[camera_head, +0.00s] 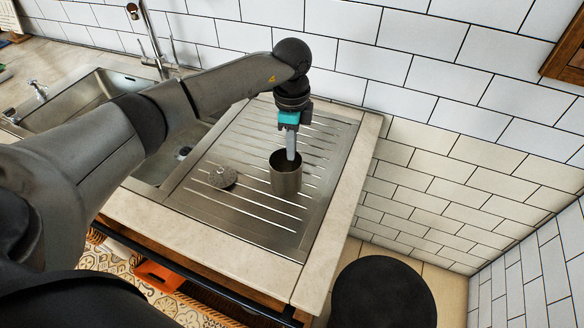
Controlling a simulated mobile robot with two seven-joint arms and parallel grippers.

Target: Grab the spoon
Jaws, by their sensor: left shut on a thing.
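My left gripper (290,155) points down over the metal cup (286,184) on the ribbed steel drainboard. Its fingertips are at the cup's mouth and reach in past the rim. The fingers are closed together, apparently on the spoon, but no part of the spoon shows clearly; the fingers and the cup hide it. The cup looks upright. My right gripper is not in view.
A round metal strainer or lid (222,177) lies on the drainboard (250,213) left of the cup. The sink (80,97) and a tall tap (155,45) are at the left. A tiled wall (390,65) stands close behind. A round black object (382,293) is below right.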

